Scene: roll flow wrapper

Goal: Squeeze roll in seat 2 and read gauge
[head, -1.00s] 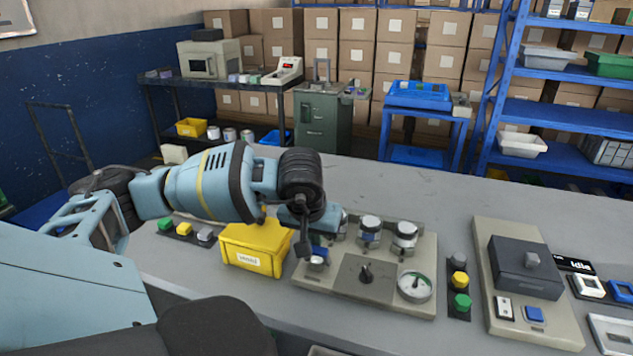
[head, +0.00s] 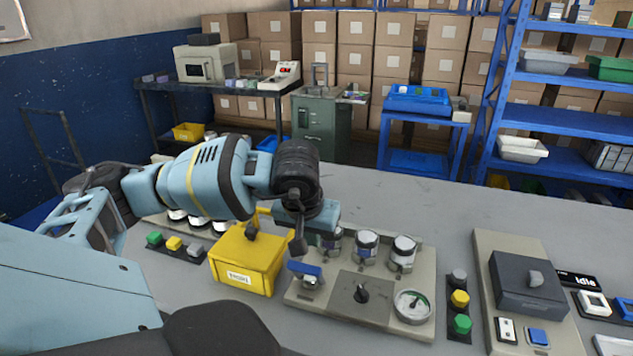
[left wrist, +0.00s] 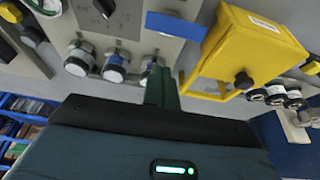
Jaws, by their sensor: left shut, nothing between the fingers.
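My left gripper (head: 298,246) is shut and empty. It hangs over the back left of a beige panel (head: 327,301). Three metal rolls with white tops sit in a row on the panel: a left roll (head: 331,242) partly behind the gripper, a middle roll (head: 367,246) and a right roll (head: 403,252). I cannot read any seat numbers. The round gauge (head: 413,305) is at the panel's front right; its reading is too small to tell. In the left wrist view, the shut fingers (left wrist: 161,82) overlap the nearest roll (left wrist: 149,66); contact cannot be told. My right gripper is not in view.
A black knob (head: 361,293) and a blue-handled part (head: 306,270) are on the panel. A yellow bin (head: 243,262) stands close left. Button strips flank the panel and bin. A machine with a dark box (head: 527,283) is at the right. The table behind the rolls is clear.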

